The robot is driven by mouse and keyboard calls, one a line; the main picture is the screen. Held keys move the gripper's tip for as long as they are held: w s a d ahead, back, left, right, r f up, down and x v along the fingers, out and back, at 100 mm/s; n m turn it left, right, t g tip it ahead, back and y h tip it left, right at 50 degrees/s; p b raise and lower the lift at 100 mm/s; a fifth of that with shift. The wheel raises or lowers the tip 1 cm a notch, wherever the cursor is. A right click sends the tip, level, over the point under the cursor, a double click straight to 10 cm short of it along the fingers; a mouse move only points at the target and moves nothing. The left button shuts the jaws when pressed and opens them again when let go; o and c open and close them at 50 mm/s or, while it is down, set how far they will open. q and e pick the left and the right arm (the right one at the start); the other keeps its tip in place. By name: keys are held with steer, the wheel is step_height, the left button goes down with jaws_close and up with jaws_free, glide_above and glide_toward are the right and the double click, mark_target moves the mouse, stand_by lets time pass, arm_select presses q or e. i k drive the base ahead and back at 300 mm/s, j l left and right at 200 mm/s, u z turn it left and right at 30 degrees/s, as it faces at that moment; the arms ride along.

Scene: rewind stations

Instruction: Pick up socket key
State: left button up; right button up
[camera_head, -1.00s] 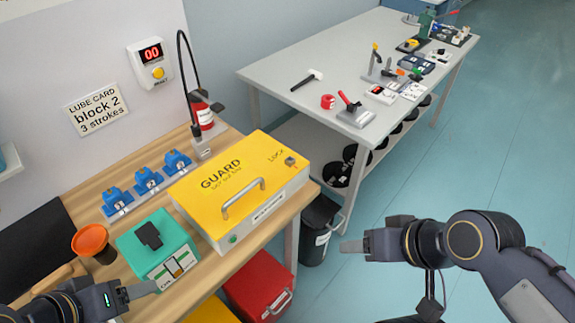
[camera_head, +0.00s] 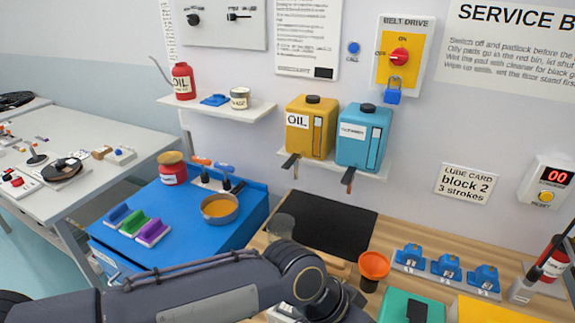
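I cannot pick out a socket key for certain in this view. Two upright tools with orange and blue handles (camera_head: 223,172) stand at the back of the blue box-like surface; their type is too small to tell. My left arm crosses the bottom from the left, over the front of the wooden bench (camera_head: 388,241). Its wrist is near the orange funnel-like cup (camera_head: 374,266). The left fingertips are hidden or below the frame edge, so their opening does not show. My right gripper is out of view.
The blue surface (camera_head: 175,205) also holds a pan (camera_head: 220,208), a red tin (camera_head: 172,168) and coloured blocks (camera_head: 132,222). Blue clamp-like blocks (camera_head: 446,267) and a green box (camera_head: 398,304) are on the bench. Jugs (camera_head: 311,127) stand on a wall shelf.

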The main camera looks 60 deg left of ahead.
mark_target(203, 161)
steer(key=u, duration=2.65)
steer(key=j+z, duration=0.2)
steer(key=z, duration=0.75)
steer(key=j+z, duration=0.5)
steer(key=j, duration=0.25)
steer(key=k+j+z, duration=0.1)
steer(key=j+z, duration=0.35)
steer(key=j, duration=0.25)
steer(key=j+z, duration=0.1)
steer(key=j, duration=1.25)
steer(key=i, duration=0.05)
